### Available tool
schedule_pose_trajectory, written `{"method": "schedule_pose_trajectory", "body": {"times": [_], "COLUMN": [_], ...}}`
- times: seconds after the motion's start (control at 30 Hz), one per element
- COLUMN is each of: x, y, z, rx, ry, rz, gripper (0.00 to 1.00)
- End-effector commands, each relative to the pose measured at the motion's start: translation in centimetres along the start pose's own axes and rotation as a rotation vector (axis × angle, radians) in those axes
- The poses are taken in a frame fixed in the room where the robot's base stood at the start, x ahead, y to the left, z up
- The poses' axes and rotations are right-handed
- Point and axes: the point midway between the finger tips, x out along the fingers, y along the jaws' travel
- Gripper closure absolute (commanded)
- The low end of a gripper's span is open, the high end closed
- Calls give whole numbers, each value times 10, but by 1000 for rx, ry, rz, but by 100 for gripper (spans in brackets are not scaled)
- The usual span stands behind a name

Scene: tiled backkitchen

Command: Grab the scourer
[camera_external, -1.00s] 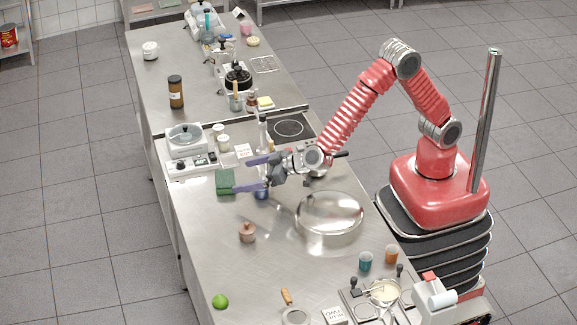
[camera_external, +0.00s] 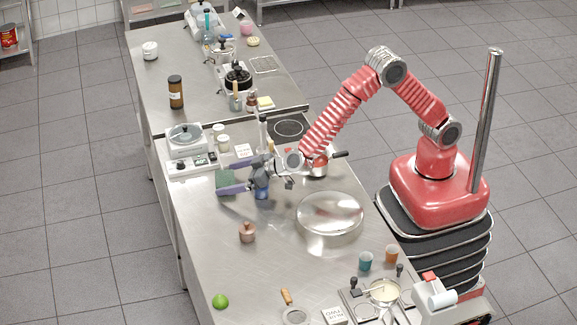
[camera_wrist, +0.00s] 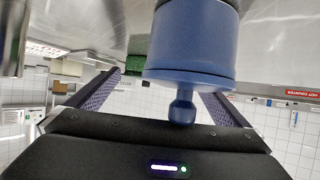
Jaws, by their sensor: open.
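The scourer (camera_external: 224,179) is a dark green block on the steel counter, near the counter's left edge in the external view. My gripper (camera_external: 221,175) is open, its two purple fingers reaching left, one above and one below the scourer in the picture. The lower finger hides part of it. I cannot tell whether either finger touches it. In the wrist view, a green patch of the scourer (camera_wrist: 138,45) shows beyond my gripper, partly hidden by a blue knobbed object (camera_wrist: 192,48).
The blue object (camera_external: 262,192) stands just below my gripper's body. A large glossy round dish (camera_external: 330,213) lies to the right. A scale (camera_external: 187,143) stands behind the scourer.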

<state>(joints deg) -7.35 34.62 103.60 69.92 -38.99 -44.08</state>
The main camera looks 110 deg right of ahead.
Motion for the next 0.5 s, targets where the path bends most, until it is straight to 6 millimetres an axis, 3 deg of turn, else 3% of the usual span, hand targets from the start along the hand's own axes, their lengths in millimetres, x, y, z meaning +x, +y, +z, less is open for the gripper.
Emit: {"method": "schedule_pose_trajectory", "body": {"times": [0.13,0.5], "x": [8,8], "y": [1,0], "z": [0,0], "rx": [1,1], "ry": [0,0], "rz": [1,0], "gripper": [0,0]}}
